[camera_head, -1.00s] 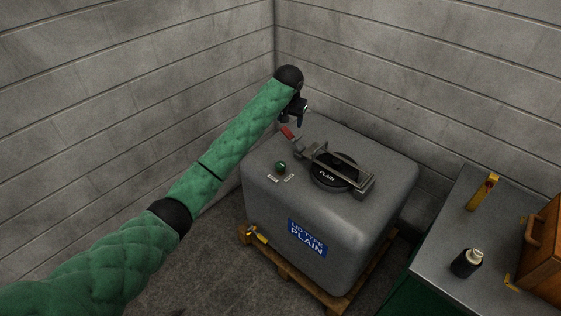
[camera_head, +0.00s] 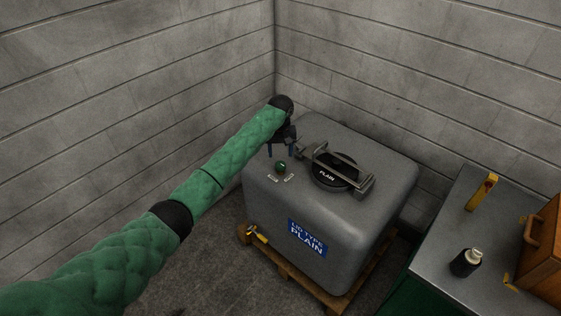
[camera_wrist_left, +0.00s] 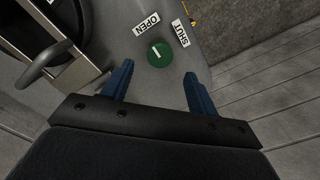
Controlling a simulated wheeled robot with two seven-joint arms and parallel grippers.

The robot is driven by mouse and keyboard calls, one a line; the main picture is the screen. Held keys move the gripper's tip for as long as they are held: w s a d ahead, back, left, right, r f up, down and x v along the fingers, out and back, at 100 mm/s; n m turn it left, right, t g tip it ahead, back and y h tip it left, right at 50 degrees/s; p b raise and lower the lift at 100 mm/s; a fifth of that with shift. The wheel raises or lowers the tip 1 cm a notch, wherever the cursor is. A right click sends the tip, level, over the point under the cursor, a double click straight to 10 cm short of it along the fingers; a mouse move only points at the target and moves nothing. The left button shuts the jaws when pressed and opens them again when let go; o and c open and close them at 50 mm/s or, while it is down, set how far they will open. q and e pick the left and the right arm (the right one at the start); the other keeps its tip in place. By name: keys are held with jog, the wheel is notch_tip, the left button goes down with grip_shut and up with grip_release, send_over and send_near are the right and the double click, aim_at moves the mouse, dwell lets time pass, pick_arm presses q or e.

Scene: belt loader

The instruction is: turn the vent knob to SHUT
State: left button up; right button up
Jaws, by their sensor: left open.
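The green vent knob (camera_head: 280,168) sits on top of the grey tank (camera_head: 265,205), near its left edge. In the left wrist view the knob (camera_wrist_left: 160,55) has a white mark that points roughly toward the OPEN label (camera_wrist_left: 146,24). The SHUT label (camera_wrist_left: 181,33) is to the right of it. My left gripper (camera_head: 282,152) is open and empty just behind the knob in the head view. In the left wrist view its two blue fingers (camera_wrist_left: 158,72) are spread, with the knob just beyond the gap between their tips; contact is not visible. My right gripper is out of view.
Concrete walls stand behind and left. A metal bench (camera_head: 445,240) at right holds a black bottle (camera_head: 466,262), a yellow item (camera_head: 482,192) and a wooden box (camera_head: 545,240).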

aim_at(281, 163)
pick_arm(q)
jog(key=shift+f+p, duration=0.65)
jog(key=shift+f, duration=2.3)
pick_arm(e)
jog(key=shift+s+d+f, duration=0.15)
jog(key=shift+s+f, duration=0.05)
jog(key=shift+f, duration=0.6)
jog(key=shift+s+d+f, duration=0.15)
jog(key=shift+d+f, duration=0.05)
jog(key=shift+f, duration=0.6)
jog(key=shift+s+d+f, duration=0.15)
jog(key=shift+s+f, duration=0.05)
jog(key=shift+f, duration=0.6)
pick_arm(q)
jog(key=c, duration=1)
